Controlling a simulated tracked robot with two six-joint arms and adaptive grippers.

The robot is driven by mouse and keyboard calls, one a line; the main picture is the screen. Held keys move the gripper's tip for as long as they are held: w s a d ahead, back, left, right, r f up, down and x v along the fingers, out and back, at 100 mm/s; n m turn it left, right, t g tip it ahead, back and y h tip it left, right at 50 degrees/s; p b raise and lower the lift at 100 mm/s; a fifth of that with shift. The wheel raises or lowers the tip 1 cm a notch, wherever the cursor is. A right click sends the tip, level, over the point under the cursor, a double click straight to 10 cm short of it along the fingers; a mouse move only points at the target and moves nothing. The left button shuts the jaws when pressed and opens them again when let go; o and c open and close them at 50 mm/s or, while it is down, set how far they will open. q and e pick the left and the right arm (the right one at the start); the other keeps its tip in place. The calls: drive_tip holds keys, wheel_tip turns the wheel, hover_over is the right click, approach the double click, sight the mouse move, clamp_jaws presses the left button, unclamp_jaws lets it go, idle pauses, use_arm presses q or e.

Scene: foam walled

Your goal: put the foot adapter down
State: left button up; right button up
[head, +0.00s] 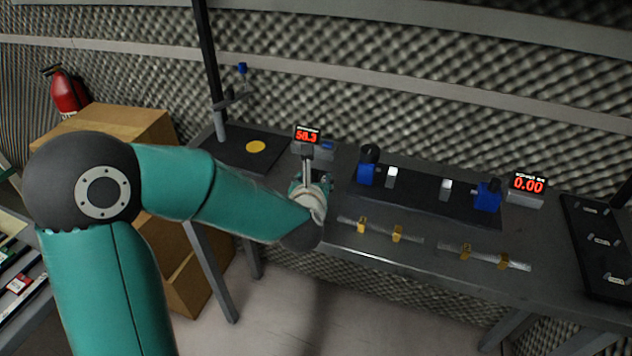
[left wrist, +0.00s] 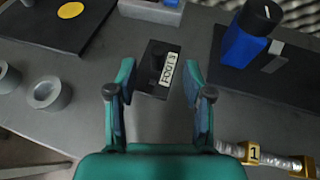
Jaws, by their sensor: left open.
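The foot adapter (left wrist: 155,70) is a small dark block with a white label reading "FOOT" and a last character that is hard to read. In the left wrist view it sits on the grey table between and just beyond the fingertips of my left gripper (left wrist: 158,86). The fingers are spread apart, with a gap on each side of the block. In the head view my left gripper (head: 312,188) is low over the left part of the table and hides most of the spot. My right gripper is in neither view.
A black plate with a yellow disc (head: 256,147) lies behind left. A display (head: 307,135) stands behind the gripper. A blue clamp (head: 367,173) on a dark base is to the right. Grey rings (left wrist: 48,95) lie left; a rod with yellow tags (left wrist: 254,154) lies front right.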

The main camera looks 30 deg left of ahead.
sight(315, 175)
use_arm(q)
drive_tip(key=shift+f+p+x, duration=0.15)
drive_tip(key=shift+p+x, duration=0.25)
drive_tip(key=shift+x, duration=1.1)
drive_tip(key=shift+f+p+x, duration=0.15)
drive_tip(key=shift+p+x, duration=0.2)
drive_tip(key=shift+x, duration=1.15)
drive_tip(key=shift+s, duration=0.15)
clamp_jaws()
